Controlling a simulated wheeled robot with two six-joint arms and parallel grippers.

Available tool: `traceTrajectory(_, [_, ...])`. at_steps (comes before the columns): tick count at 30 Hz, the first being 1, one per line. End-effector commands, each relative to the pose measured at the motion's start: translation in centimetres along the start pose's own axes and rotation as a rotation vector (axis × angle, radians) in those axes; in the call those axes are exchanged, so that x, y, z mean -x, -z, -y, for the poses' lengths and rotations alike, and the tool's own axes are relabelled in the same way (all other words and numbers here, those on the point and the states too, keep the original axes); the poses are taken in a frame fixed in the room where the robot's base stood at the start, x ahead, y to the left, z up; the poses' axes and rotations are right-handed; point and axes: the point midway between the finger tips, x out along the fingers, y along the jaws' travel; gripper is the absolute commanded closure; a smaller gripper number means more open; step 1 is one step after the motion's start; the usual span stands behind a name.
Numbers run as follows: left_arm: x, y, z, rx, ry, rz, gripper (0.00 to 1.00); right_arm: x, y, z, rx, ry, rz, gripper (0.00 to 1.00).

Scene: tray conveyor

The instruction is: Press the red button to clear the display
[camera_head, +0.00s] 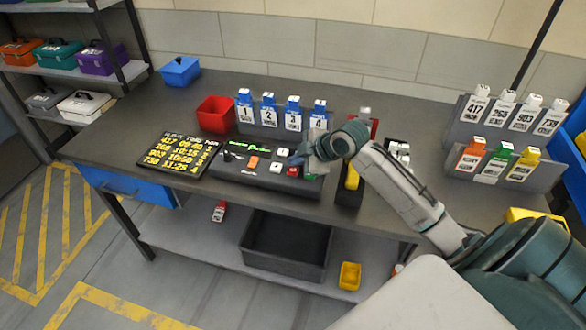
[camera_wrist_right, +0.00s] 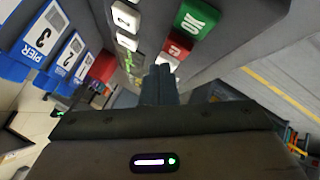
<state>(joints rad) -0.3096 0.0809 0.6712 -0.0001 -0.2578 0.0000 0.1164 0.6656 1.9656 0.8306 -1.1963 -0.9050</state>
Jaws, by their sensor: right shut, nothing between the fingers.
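The control panel (camera_head: 232,167) lies on the table with a row of buttons and a small display strip with green text (camera_head: 252,147). The red button (camera_head: 293,171) shows near the panel's right end, and it also shows in the right wrist view (camera_wrist_right: 178,48) between the green OK button (camera_wrist_right: 198,20) and a white key (camera_wrist_right: 166,62). My right gripper (camera_head: 300,160) is over the panel's right part and hides some of it. Its fingers (camera_wrist_right: 160,72) are shut and empty, with the tips close to the red button and white key; contact cannot be told. My left gripper is not in view.
A dark board with yellow text (camera_head: 180,152) lies left of the panel. Blue numbered tags (camera_head: 268,112) stand behind it, with a red bin (camera_head: 216,114) to their left. A yellow-and-black item (camera_head: 351,180) stands right of the gripper. Tag racks stand at the table's right end.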

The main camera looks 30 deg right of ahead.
Motion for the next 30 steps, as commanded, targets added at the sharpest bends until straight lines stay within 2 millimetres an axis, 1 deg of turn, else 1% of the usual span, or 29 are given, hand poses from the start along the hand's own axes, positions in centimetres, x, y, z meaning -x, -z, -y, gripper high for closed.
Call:
traceTrajectory(1, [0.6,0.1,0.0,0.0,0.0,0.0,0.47,0.5,0.3,-0.4,0.001,-0.001,0.0,1.0])
traceTrajectory(6, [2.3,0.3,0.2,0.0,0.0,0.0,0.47,1.7,1.3,-1.3,0.001,-0.001,0.0,1.0])
traceTrajectory(13, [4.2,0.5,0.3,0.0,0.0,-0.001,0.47,3.3,2.4,-2.4,0.001,-0.001,0.0,1.0])
traceTrajectory(15, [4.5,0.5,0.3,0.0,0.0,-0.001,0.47,3.4,2.5,-2.5,0.0,0.0,0.0,1.0])
traceTrajectory(30, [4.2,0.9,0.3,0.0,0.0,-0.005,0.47,3.3,2.4,-2.4,0.0,0.0,0.0,1.0])
